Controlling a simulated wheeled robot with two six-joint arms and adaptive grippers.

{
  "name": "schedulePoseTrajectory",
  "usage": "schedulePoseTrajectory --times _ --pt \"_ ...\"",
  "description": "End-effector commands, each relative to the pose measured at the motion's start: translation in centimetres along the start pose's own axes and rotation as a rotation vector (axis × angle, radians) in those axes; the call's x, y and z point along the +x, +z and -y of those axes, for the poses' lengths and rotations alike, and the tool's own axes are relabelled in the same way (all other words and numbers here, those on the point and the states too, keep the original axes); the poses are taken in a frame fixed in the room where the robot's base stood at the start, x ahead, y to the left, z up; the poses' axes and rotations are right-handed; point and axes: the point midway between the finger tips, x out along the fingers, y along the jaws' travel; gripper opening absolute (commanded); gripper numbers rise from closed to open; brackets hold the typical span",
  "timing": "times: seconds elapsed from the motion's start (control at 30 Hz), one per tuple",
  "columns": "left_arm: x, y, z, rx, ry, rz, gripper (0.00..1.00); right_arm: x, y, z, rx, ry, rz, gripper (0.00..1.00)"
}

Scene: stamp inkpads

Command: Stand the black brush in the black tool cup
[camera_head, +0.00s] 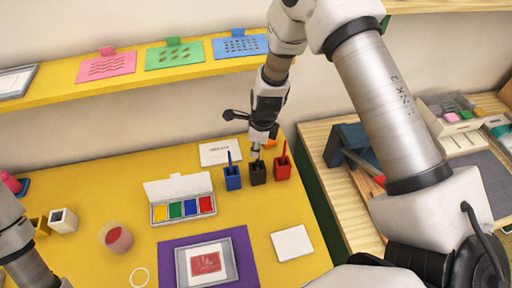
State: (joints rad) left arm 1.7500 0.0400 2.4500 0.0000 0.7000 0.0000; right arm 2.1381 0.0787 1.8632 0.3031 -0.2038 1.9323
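The black tool cup (258,175) stands upright on the yellow table, between a blue cup (232,179) with a blue brush and a red cup (282,170) with a red brush. My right gripper (256,152) points down just above the black cup's mouth. Its fingertips are small and look close together. I cannot make out the black brush apart from the gripper and cup, so I cannot tell whether it is held or in the cup. My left arm shows at the lower left edge, but its gripper is not visible.
An open paint box (181,207) with several coloured pads lies left of the cups. A purple mat (247,266) with a framed red print is in front, beside a white block (292,243). A white card (220,152) lies behind. A yellow shelf (130,80) runs above.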

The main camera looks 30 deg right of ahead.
Motion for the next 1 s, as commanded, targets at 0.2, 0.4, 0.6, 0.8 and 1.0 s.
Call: schedulePoseTrajectory --times 0.2,0.4,0.6,0.8,1.0 --pt "0.0 0.0 0.0 0.000 0.000 0.000 0.40 0.0 0.0 0.0 0.000 0.000 0.000 0.40" --pt "0.0 0.0 0.0 0.000 0.000 0.000 0.40 -0.2 0.0 0.0 0.000 0.000 0.000 0.40" --pt "0.0 0.0 0.0 0.000 0.000 0.000 0.40 -3.3 0.1 0.1 0.000 -0.003 0.003 0.40" --pt "0.0 0.0 0.0 0.000 0.000 0.000 0.40 -8.5 0.1 0.1 -0.001 -0.002 0.003 0.40" --pt "0.0 0.0 0.0 0.000 0.000 0.000 0.40 -11.6 0.1 0.1 0.000 -0.001 0.001 0.40"
